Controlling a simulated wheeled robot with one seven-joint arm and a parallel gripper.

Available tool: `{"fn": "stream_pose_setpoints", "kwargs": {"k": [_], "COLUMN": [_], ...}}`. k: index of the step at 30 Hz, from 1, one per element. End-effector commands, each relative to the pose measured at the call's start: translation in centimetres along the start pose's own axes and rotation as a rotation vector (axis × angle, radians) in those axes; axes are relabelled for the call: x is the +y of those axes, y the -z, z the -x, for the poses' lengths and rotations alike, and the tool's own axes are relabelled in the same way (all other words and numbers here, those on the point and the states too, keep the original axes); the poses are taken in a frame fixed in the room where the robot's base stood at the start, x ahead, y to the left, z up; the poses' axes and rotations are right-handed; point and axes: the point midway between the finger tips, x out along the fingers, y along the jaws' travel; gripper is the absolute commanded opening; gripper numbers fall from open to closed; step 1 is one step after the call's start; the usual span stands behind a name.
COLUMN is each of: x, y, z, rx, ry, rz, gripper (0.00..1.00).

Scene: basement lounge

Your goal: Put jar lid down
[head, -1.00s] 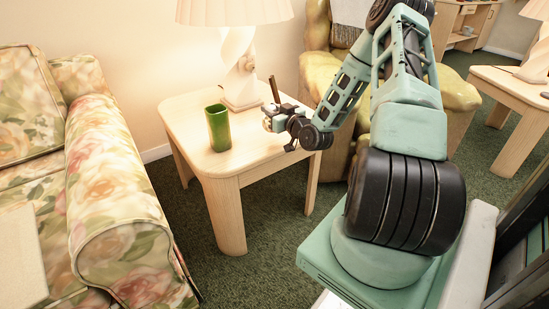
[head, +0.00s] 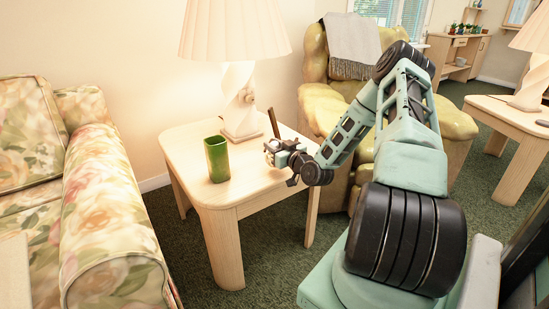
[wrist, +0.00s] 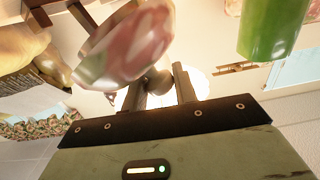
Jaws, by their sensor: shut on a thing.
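The jar lid (wrist: 125,45) is a rounded piece with a pink, white and green pattern and a round knob. In the wrist view my gripper (wrist: 160,88) is shut on the knob, with the lid beyond the fingertips. In the head view my gripper (head: 270,149) is at the right part of the pale wooden side table (head: 235,190), low over its top. The lid is too small there to make out clearly. I cannot tell whether it touches the table.
A green glass (head: 217,158) stands on the table left of my gripper; it also shows in the wrist view (wrist: 272,28). A lamp (head: 240,100) stands behind. A floral sofa (head: 105,210) is left, a yellow armchair (head: 340,85) behind right. The table's front is bare.

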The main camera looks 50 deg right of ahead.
Motion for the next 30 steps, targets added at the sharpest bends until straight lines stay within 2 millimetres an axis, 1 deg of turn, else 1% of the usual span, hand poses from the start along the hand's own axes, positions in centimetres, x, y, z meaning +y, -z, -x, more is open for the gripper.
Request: {"fn": "stream_pose_setpoints", "kwargs": {"k": [6,7,15,19,20,21,22,30], "x": [0.0,0.0,0.0,0.0,0.0,0.0,0.0,0.0], "y": [-3.1,-3.4,-3.4,-3.9,-3.8,-3.7,-3.7,-3.6], "z": [0.0,0.0,0.0,0.0,0.0,0.0,0.0,0.0], "rx": [-0.001,0.000,0.001,0.000,0.000,0.000,0.000,0.000], "ry": [-0.002,-0.001,0.000,0.000,-0.001,-0.001,-0.001,-0.001], "rz": [-0.003,-0.003,0.000,0.000,-0.001,-0.001,-0.001,-0.001], "gripper": [0.00,0.00,0.00,0.00,0.34,0.45,0.49,0.49]}}
